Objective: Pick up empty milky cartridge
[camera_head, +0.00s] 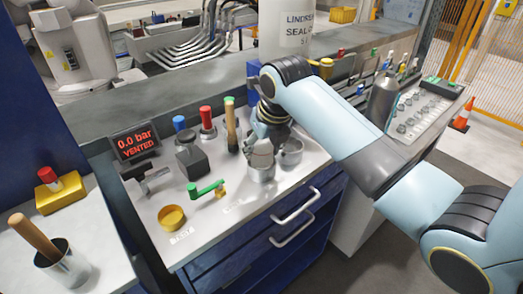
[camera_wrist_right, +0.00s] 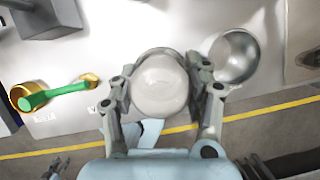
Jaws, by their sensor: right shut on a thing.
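The milky cartridge (camera_wrist_right: 160,84) shows end-on as a round, whitish, translucent body between the two fingers of my right gripper (camera_wrist_right: 162,98) in the wrist view. One finger lies against each side, and the gripper is shut on it. In the head view the right gripper (camera_head: 264,142) points down at the workbench over a metal cup (camera_head: 261,173). The fingers partly hide the cartridge there, and I cannot tell whether it still sits in the cup. I cannot see whether it is empty. My left gripper is not in view.
A second, open metal cup (camera_wrist_right: 236,56) stands close beside. A green-handled valve (camera_head: 206,188), a brass cup (camera_head: 172,217), a dark block (camera_head: 190,158) and a pressure display (camera_head: 136,142) reading 0.0 bar, vented, stand to the left. The bench front is clear.

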